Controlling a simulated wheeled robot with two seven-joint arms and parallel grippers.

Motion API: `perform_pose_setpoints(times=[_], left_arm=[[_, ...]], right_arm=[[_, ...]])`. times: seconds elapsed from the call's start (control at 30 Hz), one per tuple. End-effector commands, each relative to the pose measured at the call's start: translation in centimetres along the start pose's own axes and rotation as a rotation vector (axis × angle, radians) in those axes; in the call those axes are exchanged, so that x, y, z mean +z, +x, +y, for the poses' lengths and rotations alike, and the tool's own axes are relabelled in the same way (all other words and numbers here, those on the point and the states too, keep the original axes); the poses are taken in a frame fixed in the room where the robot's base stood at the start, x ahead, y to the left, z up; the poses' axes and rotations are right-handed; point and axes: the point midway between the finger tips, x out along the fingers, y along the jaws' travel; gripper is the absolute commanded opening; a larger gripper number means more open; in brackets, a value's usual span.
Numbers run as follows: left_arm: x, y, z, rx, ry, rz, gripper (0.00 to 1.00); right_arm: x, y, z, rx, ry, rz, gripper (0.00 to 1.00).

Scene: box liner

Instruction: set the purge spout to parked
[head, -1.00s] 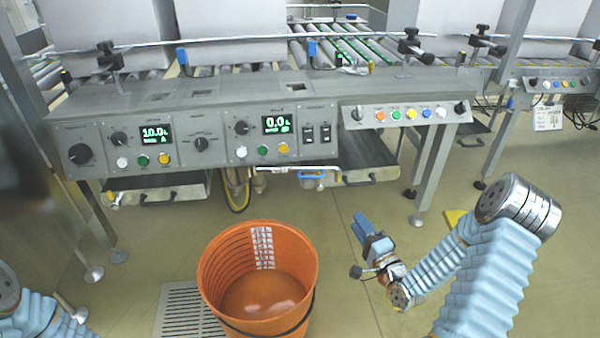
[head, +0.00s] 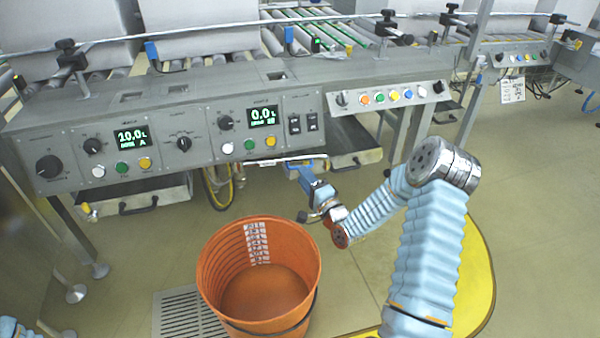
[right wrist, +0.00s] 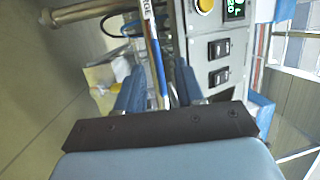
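The purge spout (head: 288,160) is a pale thin pipe under the right part of the grey console, above the floor behind the bucket. In the right wrist view it is a light bar (right wrist: 152,52) with a blue stripe and lettering ending in "GE", running between my fingers. My left gripper is out of view.
An orange bucket (head: 212,262) stands below and left of my right gripper, beside a floor grate (head: 180,312). The grey console (head: 205,110) with knobs, buttons and displays reading 10.0 and 0.0 is above. A tray (head: 355,152) hangs to the right of the spout.

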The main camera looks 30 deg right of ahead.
Motion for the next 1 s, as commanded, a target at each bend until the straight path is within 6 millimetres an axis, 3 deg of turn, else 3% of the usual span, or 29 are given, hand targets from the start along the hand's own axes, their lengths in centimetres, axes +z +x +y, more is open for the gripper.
perform_pose_setpoints(times=[0.2, 0.53, 0.77, 1.0], left_arm=[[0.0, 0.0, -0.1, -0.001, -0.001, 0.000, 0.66], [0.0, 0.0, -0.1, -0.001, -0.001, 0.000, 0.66], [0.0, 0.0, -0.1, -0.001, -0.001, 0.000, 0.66], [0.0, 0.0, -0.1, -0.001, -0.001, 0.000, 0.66]], right_arm=[[0.1, 2.5, -0.1, -0.001, -0.001, -0.001, 0.37], [0.1, 2.9, -0.1, 0.000, -0.002, -0.001, 0.37], [0.1, 2.9, -0.1, -0.001, -0.002, -0.001, 0.02], [0.0, 2.9, -0.4, -0.007, -0.004, 0.000, 0.00]])
